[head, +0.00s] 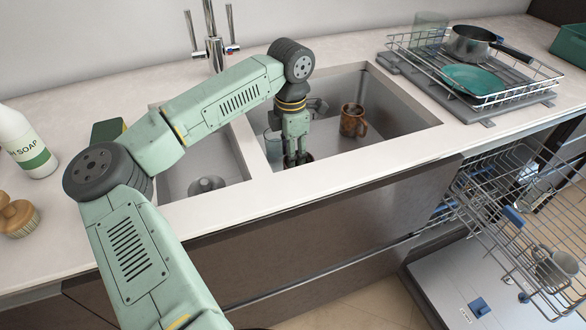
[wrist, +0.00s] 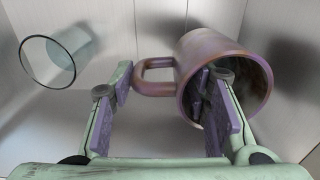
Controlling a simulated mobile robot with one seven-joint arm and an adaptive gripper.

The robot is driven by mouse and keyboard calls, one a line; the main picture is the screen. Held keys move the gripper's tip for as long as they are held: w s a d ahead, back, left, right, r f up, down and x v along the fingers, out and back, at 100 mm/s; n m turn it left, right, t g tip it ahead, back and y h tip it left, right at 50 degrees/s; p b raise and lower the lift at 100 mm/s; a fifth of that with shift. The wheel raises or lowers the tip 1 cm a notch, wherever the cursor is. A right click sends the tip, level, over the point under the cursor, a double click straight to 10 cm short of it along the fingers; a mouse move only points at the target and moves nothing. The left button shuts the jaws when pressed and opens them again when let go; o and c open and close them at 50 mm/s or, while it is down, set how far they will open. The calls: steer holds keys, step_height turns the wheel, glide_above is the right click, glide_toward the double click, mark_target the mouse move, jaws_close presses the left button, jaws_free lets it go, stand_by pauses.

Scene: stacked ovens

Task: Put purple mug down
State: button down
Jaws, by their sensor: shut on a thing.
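The purple mug (wrist: 203,50) is in the wrist view, tilted with its opening toward the lower right and its handle (wrist: 150,76) on the left. My gripper (wrist: 168,84) is shut on the mug: one finger is inside the opening, the other outside beyond the handle. In the head view my gripper (head: 296,157) reaches down into the right sink basin (head: 385,135). There the mug is mostly hidden at the fingertips. I cannot tell whether it touches the basin floor.
A clear glass (head: 273,145) is left of my gripper in the same basin; it also shows in the wrist view (wrist: 48,62). A brown mug (head: 352,121) stands to the right. A dish rack (head: 470,75) is on the counter, and an open dishwasher (head: 500,225) is below.

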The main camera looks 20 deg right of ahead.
steer(key=shift+f+p, duration=0.55)
steer(key=shift+f, duration=1.75)
steer(key=shift+f, duration=0.15)
steer(key=c, duration=0.9)
jaws_free()
